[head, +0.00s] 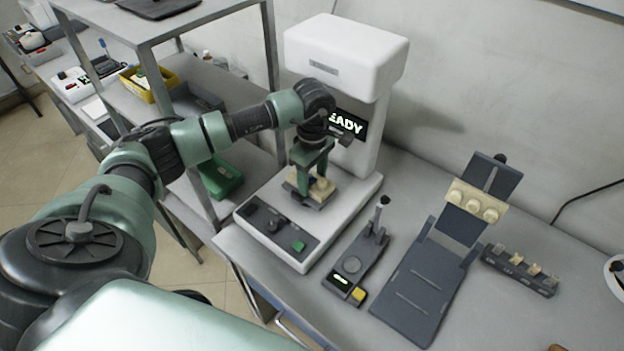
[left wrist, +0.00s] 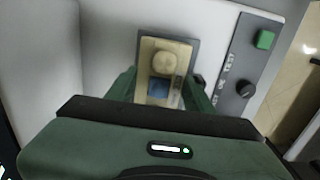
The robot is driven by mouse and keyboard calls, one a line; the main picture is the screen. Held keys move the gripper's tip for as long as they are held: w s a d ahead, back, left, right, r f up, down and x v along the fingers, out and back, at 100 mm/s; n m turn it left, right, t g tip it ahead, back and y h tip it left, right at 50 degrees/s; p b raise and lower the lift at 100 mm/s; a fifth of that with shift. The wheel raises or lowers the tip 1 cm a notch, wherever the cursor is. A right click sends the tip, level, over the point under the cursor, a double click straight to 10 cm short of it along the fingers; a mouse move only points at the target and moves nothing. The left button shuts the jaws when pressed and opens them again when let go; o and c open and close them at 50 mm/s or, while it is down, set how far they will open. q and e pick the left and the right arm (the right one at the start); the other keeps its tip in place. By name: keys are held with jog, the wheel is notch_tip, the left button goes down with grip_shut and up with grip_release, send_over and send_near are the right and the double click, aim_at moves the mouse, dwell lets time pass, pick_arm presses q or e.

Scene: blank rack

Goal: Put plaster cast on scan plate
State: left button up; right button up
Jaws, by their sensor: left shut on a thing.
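The plaster cast (head: 322,187) is a cream block; in the left wrist view (left wrist: 164,59) it shows a round bump and a blue square patch. My left gripper (head: 310,184) points down and is shut on the cast, with a green finger on either side of it. The scan plate (left wrist: 194,47) is a dark grey plate directly under the cast; its edge also shows in the head view (head: 314,204). I cannot tell whether the cast touches the plate. My right gripper is not in view.
The white scanner (head: 345,45) rises behind the plate, its screen (head: 347,123) partly hidden by my wrist. To the right stand a small dark device (head: 357,265), a sloped dark stand (head: 420,285) with another cream piece (head: 477,203), and a small rack (head: 518,272). Metal shelving (head: 205,210) stands left.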

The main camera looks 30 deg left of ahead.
pick_arm(q)
jog(key=shift+s+f+b, duration=0.1)
jog(key=shift+b, duration=0.2)
jog(key=o, duration=1.3)
jog(key=shift+r+p, duration=0.35)
jog(key=shift+p, duration=0.1)
notch_tip(320, 180, up, 7)
jog(key=p, duration=0.3)
jog(key=shift+r+p, duration=0.15)
jog(key=shift+p, duration=0.25)
